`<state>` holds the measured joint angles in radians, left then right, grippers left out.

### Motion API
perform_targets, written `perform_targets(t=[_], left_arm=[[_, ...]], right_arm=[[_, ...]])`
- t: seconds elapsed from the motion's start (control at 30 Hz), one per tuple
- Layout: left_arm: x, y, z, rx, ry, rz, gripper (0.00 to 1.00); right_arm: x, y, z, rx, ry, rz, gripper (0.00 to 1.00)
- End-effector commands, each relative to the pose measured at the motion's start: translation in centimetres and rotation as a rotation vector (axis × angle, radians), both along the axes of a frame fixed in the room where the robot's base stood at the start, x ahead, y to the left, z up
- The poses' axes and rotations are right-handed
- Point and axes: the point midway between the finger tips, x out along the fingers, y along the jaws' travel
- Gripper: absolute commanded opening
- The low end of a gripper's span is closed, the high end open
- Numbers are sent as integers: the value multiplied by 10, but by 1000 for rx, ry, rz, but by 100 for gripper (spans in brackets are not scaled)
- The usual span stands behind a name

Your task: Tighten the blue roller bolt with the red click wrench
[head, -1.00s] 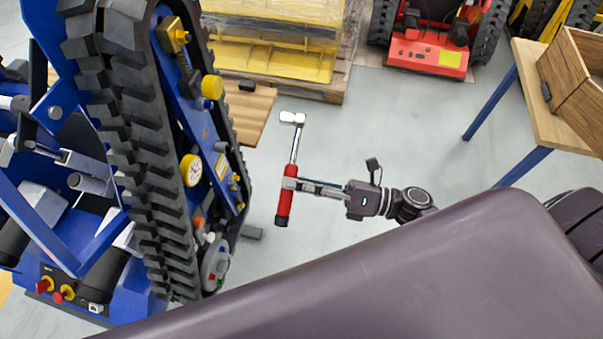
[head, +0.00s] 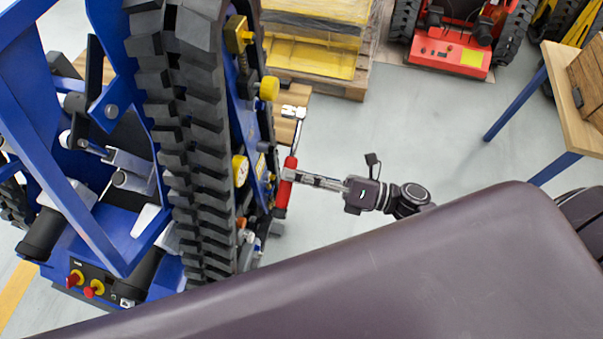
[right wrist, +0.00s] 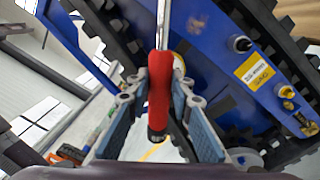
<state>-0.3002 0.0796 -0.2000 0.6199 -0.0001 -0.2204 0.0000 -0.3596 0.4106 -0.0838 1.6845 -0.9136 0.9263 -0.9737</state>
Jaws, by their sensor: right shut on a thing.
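My right gripper (head: 289,174) is shut on the red handle of the click wrench (head: 281,198). In the head view the wrench stands steeply, with its silver head at the top, close to the right side of the blue tracked carrier (head: 110,250). In the right wrist view my two fingers (right wrist: 160,95) clasp the red grip (right wrist: 160,85), and the silver shaft runs up out of the picture. I cannot tell which bolt is the roller bolt. My left gripper is out of view.
The black track (head: 165,120) stands close to the left of the wrench. A pallet with yellow goods (head: 315,55) is at the back, a red machine (head: 455,52) at the back right, and a wooden table (head: 568,85) at right. Grey floor is free between them.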

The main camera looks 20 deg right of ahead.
Motion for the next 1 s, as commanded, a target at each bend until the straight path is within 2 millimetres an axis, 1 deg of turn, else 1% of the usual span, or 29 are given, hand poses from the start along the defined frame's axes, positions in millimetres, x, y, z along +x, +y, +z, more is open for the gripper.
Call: perform_targets(t=[0.03, 0.17, 0.23, 0.7, 1.0], left_arm=[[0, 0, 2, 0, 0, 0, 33], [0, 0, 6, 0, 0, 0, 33], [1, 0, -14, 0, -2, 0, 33], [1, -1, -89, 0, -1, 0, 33], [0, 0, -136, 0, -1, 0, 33]], right_arm=[[5, 6, 4, 5, -4, 1, 0], [16, 23, 4, 6, -5, 0, 0], [22, 20, -12, -30, -50, -2, 0], [58, -6, -53, -286, -430, -2, 0], [80, -21, -58, -405, -606, -1, 0]])
